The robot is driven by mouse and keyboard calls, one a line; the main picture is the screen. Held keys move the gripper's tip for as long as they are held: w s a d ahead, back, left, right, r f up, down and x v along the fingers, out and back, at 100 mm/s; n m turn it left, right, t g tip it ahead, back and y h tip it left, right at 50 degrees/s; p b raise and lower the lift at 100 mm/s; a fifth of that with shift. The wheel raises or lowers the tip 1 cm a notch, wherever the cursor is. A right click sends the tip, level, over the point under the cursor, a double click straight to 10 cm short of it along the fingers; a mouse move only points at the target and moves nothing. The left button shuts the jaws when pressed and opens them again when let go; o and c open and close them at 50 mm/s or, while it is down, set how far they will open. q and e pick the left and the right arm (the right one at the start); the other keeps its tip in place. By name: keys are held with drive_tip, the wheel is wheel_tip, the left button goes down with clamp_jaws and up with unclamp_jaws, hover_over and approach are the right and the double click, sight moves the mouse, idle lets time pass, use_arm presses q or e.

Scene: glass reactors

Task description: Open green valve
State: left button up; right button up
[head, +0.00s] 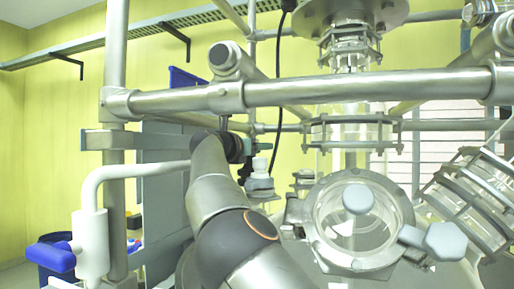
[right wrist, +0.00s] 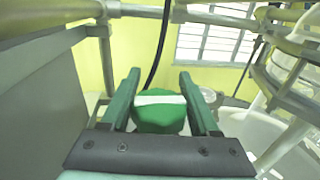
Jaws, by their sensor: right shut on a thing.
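The green valve (right wrist: 160,117), a rounded green handle with a pale band across its top, sits between the two green fingers of my right gripper (right wrist: 159,80) in the right wrist view. The gripper is shut on it. In the head view, my right arm comes up from the bottom and its wrist and gripper reach in beside the grey panel. The arm hides most of the valve there, and I cannot make out how far it is turned. My left gripper is in neither view.
A metal pipe frame (head: 370,87) crosses above my arm. The round glass port (head: 345,238) with pale knobs is close on the right. A white pipe (head: 92,240) with a blue handle (head: 50,257) stands at left. The grey panel (right wrist: 40,85) is close beside the gripper.

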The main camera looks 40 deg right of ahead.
drive_tip(key=c, duration=0.3)
drive_tip(key=n+t+b, duration=0.1)
drive_tip(key=b, duration=0.1)
drive_tip(key=t+y+b, duration=0.1)
drive_tip(key=b, duration=0.1)
drive_tip(key=shift+w+a+f+n+t, duration=0.1)
drive_tip(key=shift+w+f+n+t, duration=0.1)
drive_tip(key=shift+f+n+t, duration=0.2)
drive_tip(key=shift+c, duration=0.2)
drive_tip(key=shift+w+a+r+n+t+y+b, duration=0.1)
drive_tip(key=shift+w+r+n+t+y+b, duration=0.2)
drive_tip(key=shift+n+t+y+b, duration=0.35)
drive_tip(key=o, duration=1.4)
